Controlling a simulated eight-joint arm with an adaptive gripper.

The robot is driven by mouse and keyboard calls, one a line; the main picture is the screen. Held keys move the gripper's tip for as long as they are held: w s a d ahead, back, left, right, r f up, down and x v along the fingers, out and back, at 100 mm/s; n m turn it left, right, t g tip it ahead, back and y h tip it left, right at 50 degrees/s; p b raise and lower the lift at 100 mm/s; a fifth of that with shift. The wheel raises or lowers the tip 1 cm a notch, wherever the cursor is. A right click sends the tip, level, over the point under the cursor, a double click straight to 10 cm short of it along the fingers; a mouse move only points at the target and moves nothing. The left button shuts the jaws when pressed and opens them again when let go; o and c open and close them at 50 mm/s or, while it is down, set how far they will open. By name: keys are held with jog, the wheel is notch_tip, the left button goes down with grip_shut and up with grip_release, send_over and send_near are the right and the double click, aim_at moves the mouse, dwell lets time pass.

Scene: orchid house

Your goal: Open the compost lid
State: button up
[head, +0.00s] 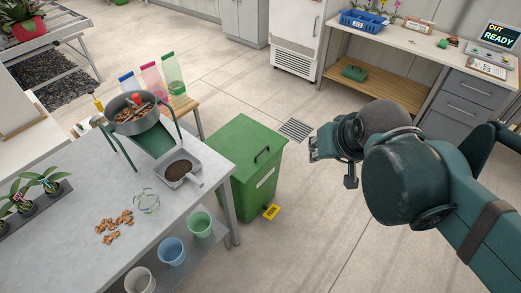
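The compost bin (243,189) is a green box on the floor, right of the grey potting table. Its green lid (237,146) is shut, with a dark handle (262,155) on top near the right side. A pale label is on the bin's front. My gripper (314,147) is in the air to the right of the bin, apart from the handle. It points left towards the bin. Its fingers are small and partly overlapped by the wrist, so I cannot tell whether they are open or shut.
The grey potting table (78,171) on the left holds a sieve (135,123), a scoop of soil (181,171) and orchid pots. Floor around my gripper is clear.

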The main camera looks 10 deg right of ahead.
jog(key=w+a+f+m+g+b, duration=0.1)
jog(key=w+a+f+m+b, duration=0.15)
jog(key=w, duration=1.15)
jog(key=m+g+y+b, duration=0.1)
jog(key=m+g+b, duration=0.3)
jog(key=m+b, duration=0.2)
send_over(262, 151)
jog(key=s+d, duration=0.1)
jog(key=s, duration=0.1)
notch_tip(262, 151, down, 38)
jog(key=shift+w+d, duration=0.15)
jog(key=shift+w, duration=0.1)
jog(key=shift+f, duration=0.1)
jog(key=shift+w+a+f+b, duration=0.2)
jog(key=shift+f+b, duration=0.1)
jog(key=shift+f, duration=0.95)
jog(key=shift+w+a+f+b, duration=0.15)
jog(key=shift+f+b, duration=0.1)
jog(key=shift+f, duration=0.95)
jog(key=shift+w+a+f+b, duration=0.2)
jog(key=shift+f+b, duration=0.1)
jog(key=shift+f, duration=0.95)
grip_shut()
